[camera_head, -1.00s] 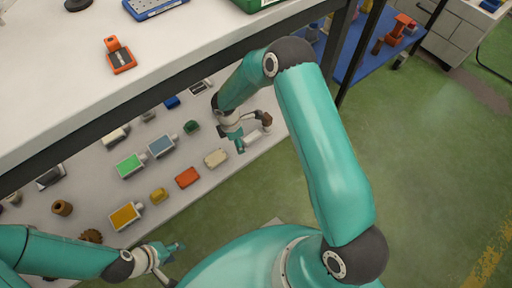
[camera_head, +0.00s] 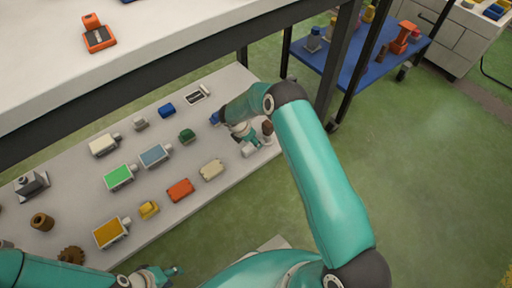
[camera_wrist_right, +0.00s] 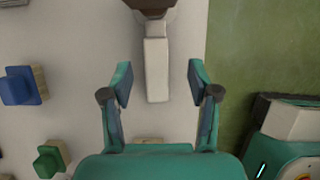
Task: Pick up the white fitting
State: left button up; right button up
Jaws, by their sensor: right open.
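The white fitting is a pale block with a narrower neck. In the right wrist view the white fitting (camera_wrist_right: 157,72) lies ahead of my right gripper (camera_wrist_right: 158,85), between the lines of its two fingers, touching neither. My right gripper is open and empty. In the head view the white fitting (camera_head: 248,150) shows beside my right gripper (camera_head: 246,136), near the shelf's right end and partly hidden by it. My left gripper (camera_head: 165,275) is at the bottom edge, partly cut off; its fingers look apart and empty.
A brown part (camera_wrist_right: 150,5) adjoins the fitting's far end. A blue piece (camera_wrist_right: 20,87) and green piece (camera_wrist_right: 49,160) lie to the left. Several coloured blocks stand along the shelf (camera_head: 200,225). An upper tabletop (camera_head: 190,35) overhangs it.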

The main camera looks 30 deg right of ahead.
jog(key=shift+w+b+x, duration=0.1)
jog(key=shift+b+x, duration=0.5)
jog(key=shift+x, duration=0.9)
jog(key=shift+w+b+x, duration=0.15)
jog(key=shift+b+x, duration=0.45)
jog(key=shift+x, duration=0.85)
jog(key=shift+r, duration=0.1)
grip_shut()
